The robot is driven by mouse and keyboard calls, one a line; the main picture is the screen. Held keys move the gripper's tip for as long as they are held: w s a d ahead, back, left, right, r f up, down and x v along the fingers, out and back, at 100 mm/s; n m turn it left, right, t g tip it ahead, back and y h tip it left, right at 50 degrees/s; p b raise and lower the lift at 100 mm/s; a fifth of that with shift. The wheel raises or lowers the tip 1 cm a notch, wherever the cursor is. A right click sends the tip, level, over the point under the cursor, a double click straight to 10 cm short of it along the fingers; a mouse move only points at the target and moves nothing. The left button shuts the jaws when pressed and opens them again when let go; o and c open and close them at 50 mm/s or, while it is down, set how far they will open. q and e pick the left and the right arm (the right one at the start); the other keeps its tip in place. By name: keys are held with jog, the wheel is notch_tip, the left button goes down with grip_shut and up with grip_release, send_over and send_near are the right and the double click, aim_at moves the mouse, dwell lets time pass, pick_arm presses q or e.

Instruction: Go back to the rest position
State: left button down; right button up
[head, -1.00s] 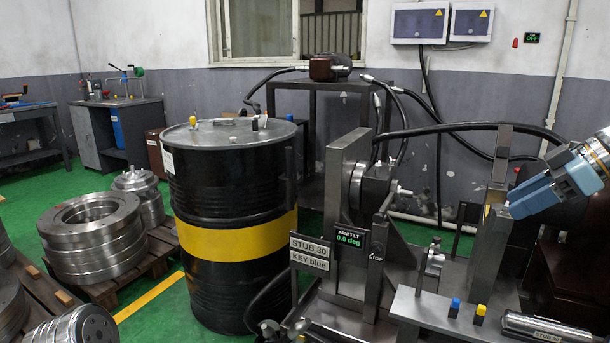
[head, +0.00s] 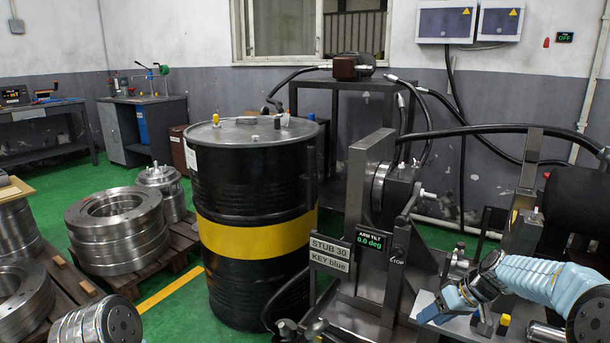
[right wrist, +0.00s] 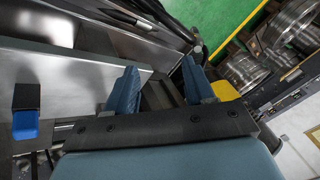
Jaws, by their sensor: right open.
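My right gripper (head: 437,309) is low over the light metal plate (head: 420,299) at the right of the head view. The right wrist view shows its two blue fingers (right wrist: 160,88) apart with nothing between them. A blue-topped black key (right wrist: 26,112) stands on the plate left of the fingers in that view; my gripper mostly hides it in the head view. A yellow-topped key (head: 503,323) stands to the right of the gripper. The metal stub (head: 545,332) lies at the lower right, partly covered by my arm. My left gripper is not in view.
The fixture (head: 372,225) carries a sign (head: 329,252) reading "STUB 30 KEY blue" and a tilt display (head: 369,239). A black drum (head: 250,180) with a yellow band stands left of it. Machined rings (head: 118,232) lie on pallets further left. Green floor shows between them.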

jog(key=s+a+f+m+g, duration=0.1)
jog(key=s+a+f, duration=0.3)
jog(key=f, duration=0.3)
jog(key=s+a+f+m+h, duration=0.1)
jog(key=s+a+f, duration=0.25)
jog(key=f, duration=0.35)
jog(key=s+a+f+m+g, duration=0.1)
jog(key=s+a+f, duration=0.35)
jog(key=f, duration=0.25)
jog(key=s+a+f, duration=0.3)
jog(key=s+a, duration=0.1)
jog(key=s, duration=0.4)
jog(key=s+a+f+m, duration=0.1)
jog(key=s+a+f, duration=0.2)
jog(key=s+a, duration=0.2)
jog(key=s, duration=0.3)
jog(key=shift+s+g, duration=0.3)
jog(key=shift+s, duration=0.05)
jog(key=shift+a+f, duration=0.1)
